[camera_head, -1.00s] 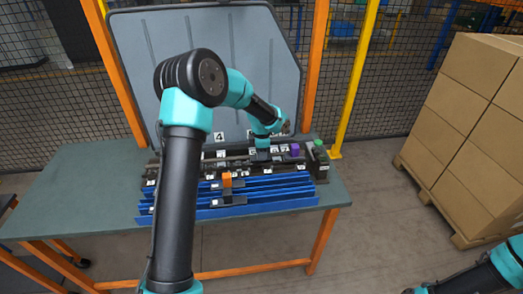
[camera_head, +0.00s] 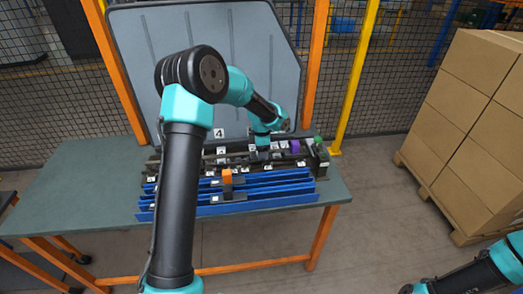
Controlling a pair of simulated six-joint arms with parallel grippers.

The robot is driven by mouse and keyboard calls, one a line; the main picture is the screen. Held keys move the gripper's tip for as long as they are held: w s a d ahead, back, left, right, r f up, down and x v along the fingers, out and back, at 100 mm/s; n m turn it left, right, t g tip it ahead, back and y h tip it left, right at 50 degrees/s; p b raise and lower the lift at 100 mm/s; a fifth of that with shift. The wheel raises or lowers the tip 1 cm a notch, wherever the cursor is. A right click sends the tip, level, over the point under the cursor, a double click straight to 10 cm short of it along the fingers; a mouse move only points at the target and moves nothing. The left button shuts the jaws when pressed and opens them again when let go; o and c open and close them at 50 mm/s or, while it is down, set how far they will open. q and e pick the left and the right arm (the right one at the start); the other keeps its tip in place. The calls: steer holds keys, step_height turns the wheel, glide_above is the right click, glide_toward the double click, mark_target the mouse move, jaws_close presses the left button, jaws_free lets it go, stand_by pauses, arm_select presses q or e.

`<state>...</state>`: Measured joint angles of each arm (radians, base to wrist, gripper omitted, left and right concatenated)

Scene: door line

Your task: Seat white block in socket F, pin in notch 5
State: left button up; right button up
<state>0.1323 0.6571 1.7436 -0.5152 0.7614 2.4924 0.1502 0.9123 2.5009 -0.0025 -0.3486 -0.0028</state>
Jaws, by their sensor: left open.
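My left gripper (camera_head: 262,149) reaches over the rear part of the dark socket rail (camera_head: 186,161) on the bench, pointing down. Its fingers are small and dark here; they are open. I cannot pick out a white block or its pin for certain; small white number labels dot the rail. Socket F and notch 5 are too small to read. A purple block (camera_head: 295,146) sits on the rail just right of the gripper. An orange block (camera_head: 227,176) stands on a dark piece over the blue rails (camera_head: 275,203) in front. My right gripper is out of frame.
A grey door panel (camera_head: 205,60) stands behind the bench, with a card reading 4 (camera_head: 219,133) near its foot. A green part (camera_head: 319,146) is at the rail's right end. The bench top's left side (camera_head: 80,180) is clear. Cartons (camera_head: 470,125) stand at right.

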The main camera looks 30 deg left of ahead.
arm_select(q)
step_height(320, 180, up, 18)
steer(key=shift+f, duration=0.25)
stand_by(0.4)
steer(key=shift+c, duration=0.3)
stand_by(1.4)
